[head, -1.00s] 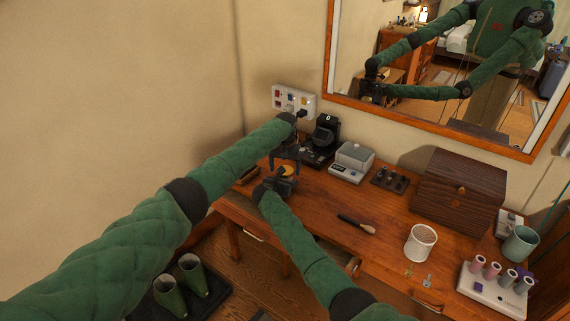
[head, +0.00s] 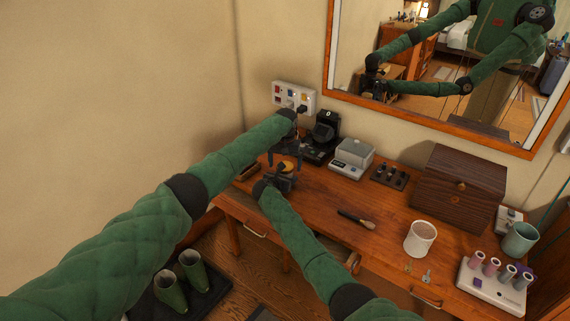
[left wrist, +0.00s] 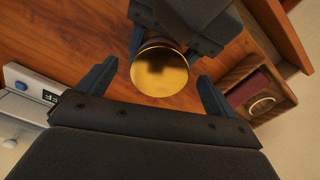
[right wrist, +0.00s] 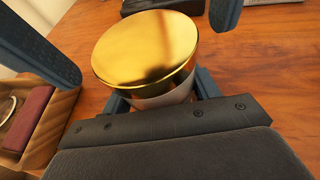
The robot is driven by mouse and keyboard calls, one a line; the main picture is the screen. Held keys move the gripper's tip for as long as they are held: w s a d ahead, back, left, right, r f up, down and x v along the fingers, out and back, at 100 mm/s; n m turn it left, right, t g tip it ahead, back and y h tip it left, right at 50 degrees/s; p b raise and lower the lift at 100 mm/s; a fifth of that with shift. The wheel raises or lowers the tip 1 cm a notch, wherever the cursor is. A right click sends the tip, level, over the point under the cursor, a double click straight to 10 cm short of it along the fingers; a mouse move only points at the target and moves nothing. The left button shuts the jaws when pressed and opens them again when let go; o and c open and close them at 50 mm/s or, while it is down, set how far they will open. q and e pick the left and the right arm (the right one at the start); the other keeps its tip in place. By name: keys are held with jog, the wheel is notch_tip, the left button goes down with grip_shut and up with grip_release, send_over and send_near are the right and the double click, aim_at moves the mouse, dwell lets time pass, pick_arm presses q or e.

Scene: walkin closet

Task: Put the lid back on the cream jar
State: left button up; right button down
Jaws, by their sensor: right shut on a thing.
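The cream jar (right wrist: 165,98) has a pale body and shows below the gold lid (right wrist: 145,48) in the right wrist view. The lid rests on top of the jar; whether it is fully seated I cannot tell. My right gripper (right wrist: 160,97) is shut on the jar's body from the side. My left gripper (left wrist: 155,88) is open, its fingers apart on either side of the gold lid (left wrist: 160,72) with visible gaps. In the head view the lid (head: 287,166) is a small orange disc between both grippers, over the desk's left end; the jar body is mostly hidden there.
A wooden tray (left wrist: 262,97) with a dark red item is close by. The front middle is mostly clear.

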pick_arm(q)
jog(key=shift+r, duration=0.1)
notch_tip(320, 180, up, 12)
dwell(0.5)
pick_arm(e)
jog(key=shift+c, duration=1.5)
grip_release()
pick_arm(q)
jog(key=shift+f, duration=0.2)
pick_arm(e)
jog(key=shift+s, duration=0.1)
jog(key=shift+s+a, duration=0.2)
jog(key=shift+s, duration=0.05)
pick_arm(q)
jog(key=shift+f+b, duration=0.65)
jog(key=shift+b, duration=0.05)
pick_arm(e)
jog(key=shift+v, duration=3.55)
